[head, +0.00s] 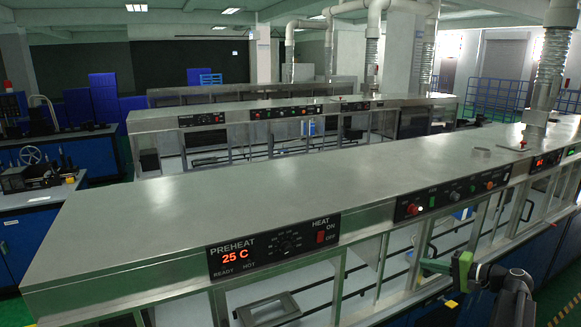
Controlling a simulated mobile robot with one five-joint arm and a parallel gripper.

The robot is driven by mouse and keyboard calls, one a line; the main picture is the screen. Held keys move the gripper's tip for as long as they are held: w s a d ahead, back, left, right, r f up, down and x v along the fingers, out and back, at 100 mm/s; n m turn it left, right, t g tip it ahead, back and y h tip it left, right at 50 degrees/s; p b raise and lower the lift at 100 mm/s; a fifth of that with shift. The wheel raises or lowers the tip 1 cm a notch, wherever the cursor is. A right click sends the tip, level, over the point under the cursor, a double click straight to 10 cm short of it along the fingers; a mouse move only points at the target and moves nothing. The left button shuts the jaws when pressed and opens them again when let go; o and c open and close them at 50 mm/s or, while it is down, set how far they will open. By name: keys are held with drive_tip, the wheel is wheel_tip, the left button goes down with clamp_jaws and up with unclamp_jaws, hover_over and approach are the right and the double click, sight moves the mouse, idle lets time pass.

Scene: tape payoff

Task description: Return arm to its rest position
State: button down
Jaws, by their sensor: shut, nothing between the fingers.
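My arm shows at the lower right, folded low in front of the near machine. My gripper (432,266) is at the left end of it, just past a green part. It is small and dark in this view, and its fingers look closed with nothing in them. It shows in front of the near machine's open lower side, and I cannot tell how wide the gap to the machine is.
The long steel-topped near machine (270,180) fills the middle, with a preheat panel (272,244) reading 25 C. A second steel machine (290,112) stands behind. A blue workbench (40,213) is at the left. Yellow-striped floor (566,312) shows at lower right.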

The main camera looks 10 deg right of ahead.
drive_tip(key=a+f+n+g+h+b, duration=0.1)
drive_tip(key=a+f+n+g+b, duration=0.2)
drive_tip(key=a+f, duration=0.8)
drive_tip(key=a+f+n+g+b, duration=0.25)
drive_tip(key=a+f+g, duration=0.3)
drive_tip(key=a, duration=0.95)
drive_tip(key=s+a+f+n+g+h+b, duration=0.3)
drive_tip(key=s+a+f+n+g+h, duration=0.1)
drive_tip(key=a+f, duration=0.6)
drive_tip(key=s+a+n+h, duration=0.1)
drive_tip(key=s+a+h, duration=0.1)
drive_tip(key=s+a, duration=0.1)
drive_tip(key=shift+a+f+n+h+b, duration=0.3)
drive_tip(key=shift+a+n+h+b, duration=0.05)
drive_tip(key=shift+a+h, duration=0.05)
drive_tip(key=shift+s, duration=0.1)
